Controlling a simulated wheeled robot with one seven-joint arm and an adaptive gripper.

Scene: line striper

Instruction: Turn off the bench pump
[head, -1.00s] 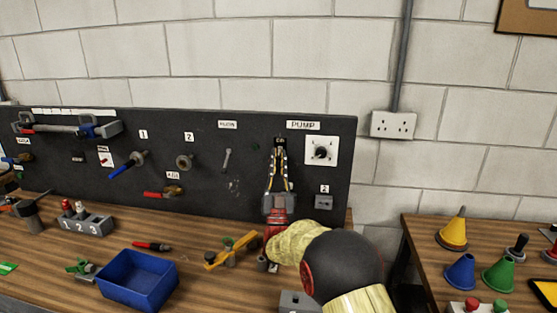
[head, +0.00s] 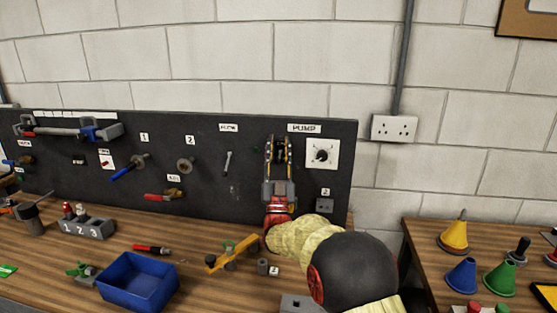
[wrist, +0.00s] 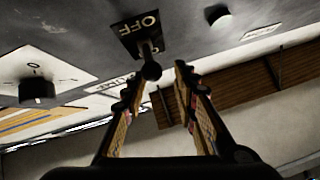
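The PUMP label (head: 304,128) is on the dark panel, above a white plate with a black dial (head: 322,155). My gripper (head: 278,143) is in front of the panel, just left of that plate, and hides the part behind it. The wrist view is upside down. There, a black plate marked OFF (wrist: 140,25) carries a small lever switch with a dark ball end (wrist: 152,70). My gripper (wrist: 158,78) is open, its fingertips on either side of the ball end. I cannot tell whether a finger touches it. The dial (wrist: 38,90) shows at the left.
A small socket plate (head: 324,205) is below the dial. A wrench (head: 228,162) and valves hang further left. A blue bin (head: 138,290), a yellow-handled part (head: 232,258) and a numbered grey block (head: 85,228) stand on the bench. A wall socket (head: 393,128) is at right.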

